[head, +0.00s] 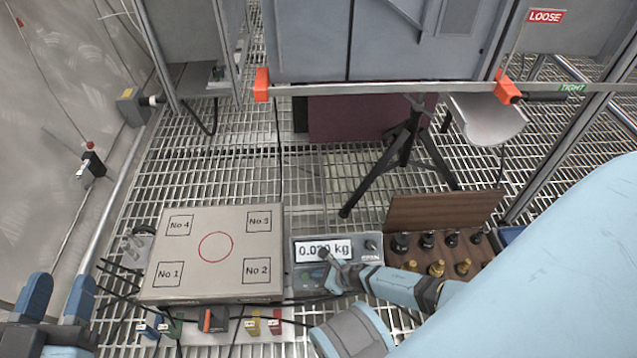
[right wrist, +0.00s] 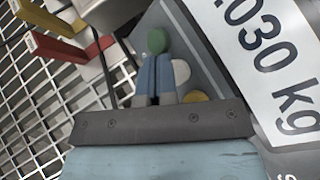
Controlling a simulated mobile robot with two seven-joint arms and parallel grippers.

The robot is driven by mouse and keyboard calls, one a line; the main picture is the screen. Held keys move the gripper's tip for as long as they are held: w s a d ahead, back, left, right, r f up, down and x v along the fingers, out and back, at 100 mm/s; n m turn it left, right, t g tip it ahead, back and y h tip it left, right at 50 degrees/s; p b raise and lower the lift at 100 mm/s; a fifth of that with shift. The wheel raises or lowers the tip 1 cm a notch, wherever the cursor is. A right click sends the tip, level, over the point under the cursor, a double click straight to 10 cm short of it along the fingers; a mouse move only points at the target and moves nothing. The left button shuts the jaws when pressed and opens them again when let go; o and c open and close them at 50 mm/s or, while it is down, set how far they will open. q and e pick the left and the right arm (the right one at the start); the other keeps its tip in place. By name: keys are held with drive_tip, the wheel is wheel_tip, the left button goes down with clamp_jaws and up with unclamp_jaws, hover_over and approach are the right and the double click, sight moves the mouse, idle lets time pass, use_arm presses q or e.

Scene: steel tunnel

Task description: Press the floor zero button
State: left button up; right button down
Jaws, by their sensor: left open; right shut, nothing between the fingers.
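The scale's indicator box (head: 366,257) stands right of the weighing platform, with a white display (head: 305,251) reading about 0.030 kg. The display also shows large in the right wrist view (right wrist: 268,50). My right gripper (head: 326,256) is shut and empty over the indicator's front. In the right wrist view its blue fingers (right wrist: 155,62) point at a green button (right wrist: 157,41). A pale button (right wrist: 181,72) and a yellow button (right wrist: 195,97) are beside the fingers. Contact cannot be told, and no floor zero label is readable. My left gripper (head: 58,292) is open at the lower left.
The weighing platform (head: 190,275) has marked corners and a red circle. An open wooden box (head: 440,208) of weights stands right of the indicator. A tripod (head: 402,145) stands behind on the grating.

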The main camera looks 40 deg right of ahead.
drive_tip(key=shift+w+f, duration=0.1)
idle(0.5)
drive_tip(key=shift+w+d+f, duration=0.15)
drive_tip(key=shift+f, duration=0.1)
idle(0.3)
drive_tip(key=shift+s+r, duration=0.2)
drive_tip(key=shift+r, duration=0.15)
drive_tip(key=shift+p, duration=0.3)
drive_tip(key=r+p, duration=0.1)
drive_tip(key=s+a+r+p, duration=0.1)
drive_tip(key=shift+s+r, duration=0.2)
drive_tip(key=shift+r, duration=0.1)
drive_tip(key=r+p, duration=0.1)
drive_tip(key=s+a+r+p, duration=0.1)
drive_tip(key=shift+s+r+p, duration=0.2)
drive_tip(key=shift+s+p, duration=0.1)
